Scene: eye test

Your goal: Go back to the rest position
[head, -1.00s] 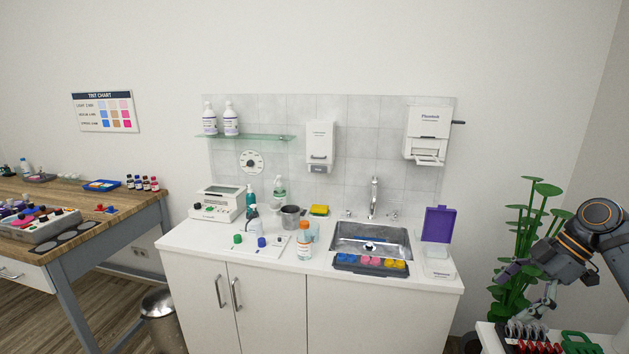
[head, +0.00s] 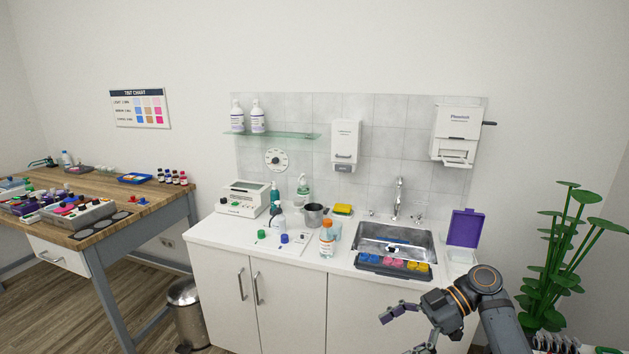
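My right gripper (head: 400,334) is low in the head view, right of centre, in front of the sink counter's white cabinet. Its arm comes in from the lower right. Its dark fingers are spread apart with nothing seen between them. The lower finger is partly cut off by the bottom edge. My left gripper is not in view. The task names no object to handle.
The white sink counter (head: 215,235) carries bottles, a sink (head: 422,240) and a purple-lidded box (head: 465,228). A wooden table (head: 168,198) with trays stands left, a metal bin (head: 187,315) between. A plant (head: 560,255) and red and green items (head: 545,343) are right.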

